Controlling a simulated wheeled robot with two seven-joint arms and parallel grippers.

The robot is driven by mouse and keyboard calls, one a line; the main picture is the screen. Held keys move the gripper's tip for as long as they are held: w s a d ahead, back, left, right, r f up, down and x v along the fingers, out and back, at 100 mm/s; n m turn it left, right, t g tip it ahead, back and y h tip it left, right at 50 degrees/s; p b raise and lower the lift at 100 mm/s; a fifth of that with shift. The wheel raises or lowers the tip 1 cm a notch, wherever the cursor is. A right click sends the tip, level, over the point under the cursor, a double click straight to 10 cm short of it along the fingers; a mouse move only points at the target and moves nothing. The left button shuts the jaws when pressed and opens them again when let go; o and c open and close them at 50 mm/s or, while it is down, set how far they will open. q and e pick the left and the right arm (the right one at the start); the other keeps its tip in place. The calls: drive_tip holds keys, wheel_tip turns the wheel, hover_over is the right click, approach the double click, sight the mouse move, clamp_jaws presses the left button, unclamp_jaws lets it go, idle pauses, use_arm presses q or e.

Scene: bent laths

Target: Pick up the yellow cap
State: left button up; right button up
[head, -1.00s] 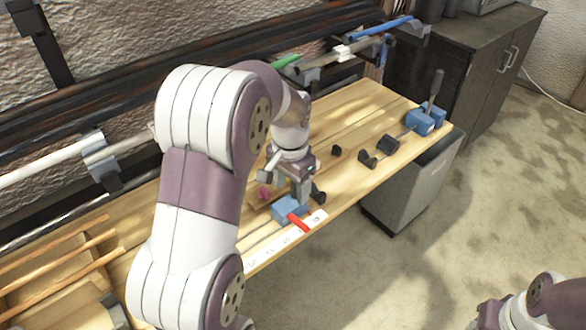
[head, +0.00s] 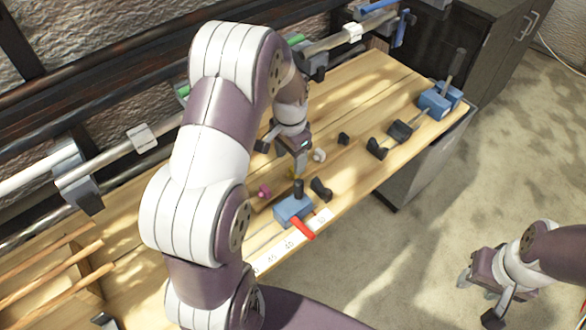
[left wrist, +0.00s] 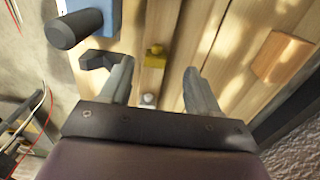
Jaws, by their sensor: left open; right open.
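In the head view only a small yellow bit (head: 294,173) shows below my left gripper (head: 282,156), which hides part of that area. The left gripper is empty and points down over the bench. My right gripper (head: 479,297) is open and empty, out over the floor to the right of the bench.
Close by are a blue clamp (head: 290,209) with a red handle, a black piece (head: 321,189), a pink piece (head: 264,191) and a white round piece (head: 319,155). A wooden block (left wrist: 283,57) lies to the right in the wrist view. Bench space farther right (head: 365,105) is clear.

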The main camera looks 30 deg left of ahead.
sight(292, 170)
use_arm(q)
drive_tip(key=shift+s+d+f, duration=0.1)
drive_tip(key=shift+d+f, duration=0.05)
drive_tip(key=shift+f, duration=0.75)
drive_tip(key=shift+d+f, duration=0.1)
drive_tip(key=shift+f, duration=0.8)
drive_tip(key=c, duration=1.1)
